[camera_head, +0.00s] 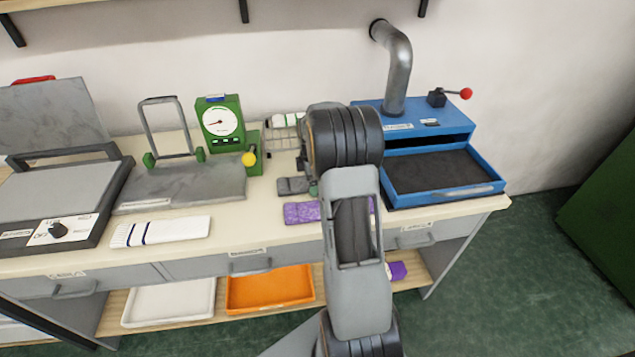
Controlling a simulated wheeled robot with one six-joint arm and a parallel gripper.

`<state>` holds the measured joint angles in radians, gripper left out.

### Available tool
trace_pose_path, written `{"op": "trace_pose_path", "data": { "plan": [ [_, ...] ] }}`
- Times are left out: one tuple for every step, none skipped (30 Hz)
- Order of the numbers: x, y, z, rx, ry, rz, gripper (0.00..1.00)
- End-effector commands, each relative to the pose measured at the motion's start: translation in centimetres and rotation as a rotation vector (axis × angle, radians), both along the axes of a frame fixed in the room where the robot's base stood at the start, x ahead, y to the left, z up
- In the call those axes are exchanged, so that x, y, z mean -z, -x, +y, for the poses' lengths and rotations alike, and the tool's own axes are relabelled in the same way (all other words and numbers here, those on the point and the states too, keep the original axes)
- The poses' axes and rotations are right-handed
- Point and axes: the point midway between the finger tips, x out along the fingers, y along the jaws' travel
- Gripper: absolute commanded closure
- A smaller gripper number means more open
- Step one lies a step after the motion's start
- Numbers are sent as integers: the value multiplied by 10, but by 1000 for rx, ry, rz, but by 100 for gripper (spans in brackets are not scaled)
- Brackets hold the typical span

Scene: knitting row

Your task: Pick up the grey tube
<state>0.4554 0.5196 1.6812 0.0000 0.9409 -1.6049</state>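My arm (356,250) reaches up over the bench and hides much of its middle. Its dark wrist joint hangs above the bench, and small dark and grey parts show under its left side. My gripper's fingers cannot be made out there. A small grey piece (292,185) lies on the bench just left of and below the wrist; I cannot tell if it is the grey tube or whether anything touches it. A purple folded piece (301,213) lies in front of it, partly behind my arm. An upright, bent grey pipe (399,75) rises from the blue machine (370,115).
A white striped folded piece (161,231) lies at the bench's (240,222) front left. A green dial gauge (222,122) and wire basket (282,138) stand behind. The blue machine's open drawer (497,185) is right. White (168,303) and orange (270,290) trays sit below.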

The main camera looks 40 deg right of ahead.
Motion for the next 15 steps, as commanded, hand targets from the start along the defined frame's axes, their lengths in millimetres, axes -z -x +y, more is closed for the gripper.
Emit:
{"op": "trace_pose_path", "data": {
  "plan": [
    [3, 0, 0, 0, 0, 0, 0],
    [3, 0, 0, 0, 0, 0, 0],
    [4, 0, 0, 0, 0, 0, 0],
    [4, 0, 0, 0, 0, 0, 0],
    [4, 0, 0, 0, 0, 0, 0],
    [4, 0, 0, 0, 0, 0, 0],
    [4, 0, 0, 0, 0, 0, 0],
    [4, 0, 0, 0, 0, 0, 0],
    [4, 0, 0, 0, 0, 0, 1],
    [4, 0, 0, 0, 0, 0, 4],
    [4, 0, 0, 0, 0, 0, 7],
    [4, 0, 0, 0, 0, 0, 11],
    [4, 0, 0, 0, 0, 0, 13],
    [4, 0, 0, 0, 0, 0, 16],
    [4, 0, 0, 0, 0, 0, 20]
  ]
}}
